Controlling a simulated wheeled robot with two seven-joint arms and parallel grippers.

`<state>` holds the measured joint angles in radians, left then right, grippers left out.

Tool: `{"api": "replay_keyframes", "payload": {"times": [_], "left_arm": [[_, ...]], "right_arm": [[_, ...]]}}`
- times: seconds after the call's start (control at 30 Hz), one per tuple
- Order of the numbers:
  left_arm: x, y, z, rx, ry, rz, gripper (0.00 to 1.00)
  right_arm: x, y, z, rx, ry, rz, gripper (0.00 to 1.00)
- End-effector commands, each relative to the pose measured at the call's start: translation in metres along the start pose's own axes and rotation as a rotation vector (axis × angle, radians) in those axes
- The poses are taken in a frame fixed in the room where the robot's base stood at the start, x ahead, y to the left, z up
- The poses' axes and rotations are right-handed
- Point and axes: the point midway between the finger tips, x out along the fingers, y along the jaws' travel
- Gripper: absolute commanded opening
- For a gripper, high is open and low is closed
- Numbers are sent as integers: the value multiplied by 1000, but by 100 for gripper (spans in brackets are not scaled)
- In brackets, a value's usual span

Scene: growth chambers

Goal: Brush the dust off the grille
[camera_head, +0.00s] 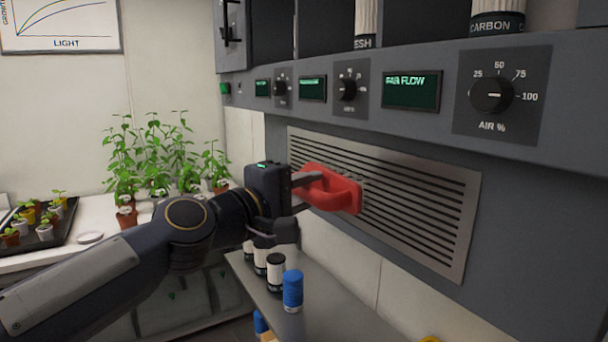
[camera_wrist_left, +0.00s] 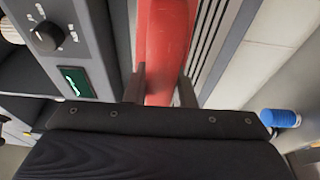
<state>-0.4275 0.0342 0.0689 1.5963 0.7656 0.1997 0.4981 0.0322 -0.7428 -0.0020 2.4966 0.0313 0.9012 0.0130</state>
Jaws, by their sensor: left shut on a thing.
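The grille (camera_head: 420,215) is a pale metal panel with dark horizontal slots, set in the grey front below the dials. My left gripper (camera_head: 304,191) is shut on the handle of a red brush (camera_head: 335,192), held up in front of the left part of the grille. The brush's far side faces the slots; I cannot tell whether its bristles touch them. In the left wrist view the red brush (camera_wrist_left: 164,50) sits between the two fingers, with grille slots (camera_wrist_left: 213,35) beside it. No dust is clearly visible on the slots. My right gripper is out of view.
A shelf (camera_head: 325,320) below holds black-and-white canisters (camera_head: 275,271) and a blue-capped one (camera_head: 292,290). The control panel with the air dial (camera_head: 492,95) juts out above. Potted plants (camera_head: 160,160) and a seedling tray (camera_head: 65,230) stand at the left.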

Motion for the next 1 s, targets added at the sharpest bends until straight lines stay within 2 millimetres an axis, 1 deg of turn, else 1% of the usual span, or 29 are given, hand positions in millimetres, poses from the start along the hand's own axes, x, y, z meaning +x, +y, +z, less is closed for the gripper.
{"api": "replay_keyframes", "payload": {"times": [0.1,0.3,0.5,0.67,1.0], "left_arm": [[13,1,4,1,-2,0,0],[33,1,10,2,-2,1,0],[45,1,13,2,-1,2,0],[48,1,14,3,-1,3,0],[48,0,14,3,-1,3,0]], "right_arm": [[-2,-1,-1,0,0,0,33],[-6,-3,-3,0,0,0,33],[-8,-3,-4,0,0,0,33],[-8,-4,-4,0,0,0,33],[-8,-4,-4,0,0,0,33]]}}
